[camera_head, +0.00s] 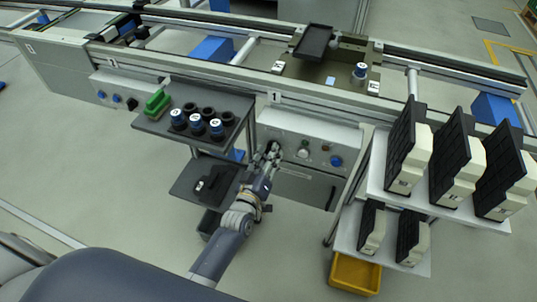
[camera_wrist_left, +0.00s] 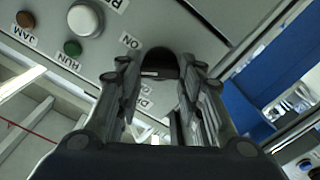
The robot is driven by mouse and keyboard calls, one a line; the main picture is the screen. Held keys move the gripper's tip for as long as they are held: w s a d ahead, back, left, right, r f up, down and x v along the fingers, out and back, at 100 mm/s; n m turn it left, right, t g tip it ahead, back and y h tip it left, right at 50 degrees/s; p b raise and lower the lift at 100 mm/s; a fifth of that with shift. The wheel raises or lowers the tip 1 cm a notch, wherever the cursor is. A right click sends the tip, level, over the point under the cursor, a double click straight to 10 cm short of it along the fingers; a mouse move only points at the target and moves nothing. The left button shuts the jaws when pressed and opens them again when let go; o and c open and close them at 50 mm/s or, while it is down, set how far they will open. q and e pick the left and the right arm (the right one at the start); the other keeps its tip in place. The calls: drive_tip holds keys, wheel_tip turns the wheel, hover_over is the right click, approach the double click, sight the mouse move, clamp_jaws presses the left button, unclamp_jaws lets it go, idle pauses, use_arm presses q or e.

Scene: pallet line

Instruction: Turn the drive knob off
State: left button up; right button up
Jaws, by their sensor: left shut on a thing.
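The drive knob (camera_wrist_left: 160,64) is black with a pale mark line and sits on a grey panel (camera_wrist_left: 215,42) beside the label ON. Further lettering is partly hidden by the fingers. My left gripper (camera_wrist_left: 158,85) has its two fingers on either side of the knob and is shut on it. In the head view my left gripper (camera_head: 272,151) is at the left part of the front panel (camera_head: 318,139), below the conveyor, and hides the knob there. My right gripper is not in view.
A green button (camera_wrist_left: 72,47) labelled RUN, a white knob (camera_wrist_left: 84,19) and a dark button (camera_wrist_left: 25,19) labelled JAM are beside the knob. A grey shelf (camera_head: 176,92) with cups stands left of my gripper. A white rack (camera_head: 375,184) with dark-faced units stands right.

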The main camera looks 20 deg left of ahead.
use_arm(q)
drive_tip(key=n+b, duration=0.2)
drive_tip(key=n, duration=0.9)
drive_tip(key=shift+a+f, duration=0.1)
drive_tip(key=shift+f, duration=0.05)
drive_tip(key=shift+n, duration=0.3)
drive_tip(key=o, duration=1.1)
drive_tip(key=shift+c, duration=0.2)
drive_tip(key=s, duration=1.2)
drive_tip(key=shift+a, duration=0.2)
